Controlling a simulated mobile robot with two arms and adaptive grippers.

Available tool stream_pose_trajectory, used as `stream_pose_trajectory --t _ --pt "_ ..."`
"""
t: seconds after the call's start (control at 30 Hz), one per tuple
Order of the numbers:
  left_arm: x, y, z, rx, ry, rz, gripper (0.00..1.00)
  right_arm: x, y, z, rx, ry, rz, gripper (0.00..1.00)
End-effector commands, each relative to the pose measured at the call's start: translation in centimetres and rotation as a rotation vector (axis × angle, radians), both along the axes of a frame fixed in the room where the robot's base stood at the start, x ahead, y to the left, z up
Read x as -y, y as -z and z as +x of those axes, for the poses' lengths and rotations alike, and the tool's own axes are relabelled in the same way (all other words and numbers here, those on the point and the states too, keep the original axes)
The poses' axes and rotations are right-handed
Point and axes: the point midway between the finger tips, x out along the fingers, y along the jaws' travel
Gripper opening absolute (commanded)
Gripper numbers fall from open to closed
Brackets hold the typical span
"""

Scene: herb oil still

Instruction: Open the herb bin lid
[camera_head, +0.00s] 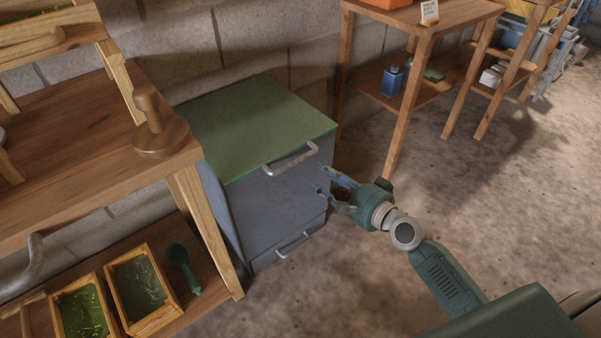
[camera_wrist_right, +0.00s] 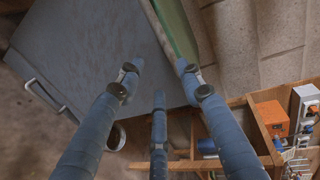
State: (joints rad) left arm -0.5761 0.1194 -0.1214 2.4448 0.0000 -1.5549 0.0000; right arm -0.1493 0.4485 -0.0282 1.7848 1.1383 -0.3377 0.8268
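The herb bin (camera_head: 285,207) is a blue-grey box with a flat green lid (camera_head: 250,125). The lid lies shut on top. A pale bar handle (camera_head: 290,160) sits at the lid's front edge. My right gripper (camera_head: 322,178) is open and empty, close to the bin's front, right of and slightly below the lid handle. I cannot tell whether its fingers touch the bin. In the right wrist view the open fingers (camera_wrist_right: 157,75) spread before the bin's grey front (camera_wrist_right: 95,50), with the green lid edge (camera_wrist_right: 176,30) beside them. My left gripper is not in view.
A lower handle (camera_head: 300,243) is on the bin's front. A wooden bench (camera_head: 90,165) stands close at the left, with herb trays (camera_head: 145,285) and a green scoop (camera_head: 182,262) on its low shelf. A wooden table (camera_head: 425,20) stands behind right. Floor at right (camera_head: 480,200) is clear.

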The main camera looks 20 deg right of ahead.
Motion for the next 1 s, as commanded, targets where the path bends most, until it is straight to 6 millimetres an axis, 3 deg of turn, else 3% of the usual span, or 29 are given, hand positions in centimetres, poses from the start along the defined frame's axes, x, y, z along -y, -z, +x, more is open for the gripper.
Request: stream_pose_trajectory --t 0.17,0.63,1.0 --pt "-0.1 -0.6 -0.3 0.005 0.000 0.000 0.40 -0.7 -0.9 1.2 0.016 -0.006 0.033 0.37" --pt "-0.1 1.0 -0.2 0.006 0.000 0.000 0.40 -3.4 1.0 8.7 0.014 -0.007 0.028 0.37" --pt "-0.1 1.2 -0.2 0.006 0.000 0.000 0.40 -4.0 1.2 10.0 0.012 -0.007 0.026 0.37"
